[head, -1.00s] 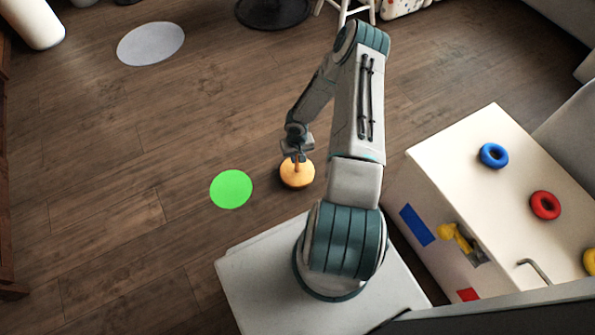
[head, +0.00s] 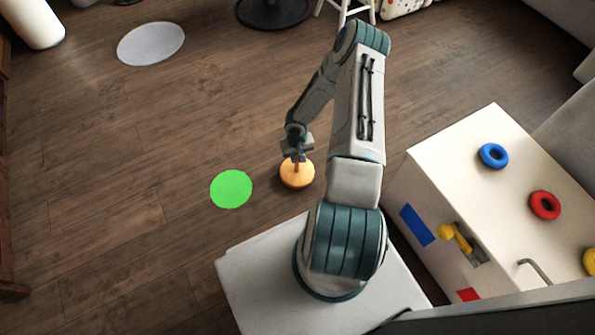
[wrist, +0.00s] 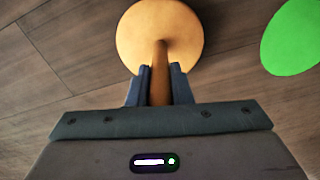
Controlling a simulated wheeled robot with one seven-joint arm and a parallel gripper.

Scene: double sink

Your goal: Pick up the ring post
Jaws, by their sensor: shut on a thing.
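The ring post (head: 297,175) has a round, light orange-wood base and a thin brown upright rod. In the head view it stands on the wooden floor, or very close to it; I cannot tell whether the base touches. My gripper (head: 298,157) is at the top of the rod. In the wrist view the ring post (wrist: 160,35) shows its base beyond the fingers, and its rod runs between them. My gripper (wrist: 160,80) is shut on the rod. The rod's upper end is partly hidden by the gripper body.
A green disc (head: 231,189) lies on the floor just left of the post. To the right, a white box-like unit (head: 450,150) carries a blue ring (head: 493,156), a red ring (head: 545,205) and a yellow ring (head: 590,262). A grey disc (head: 151,43) lies far left. Floor between is clear.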

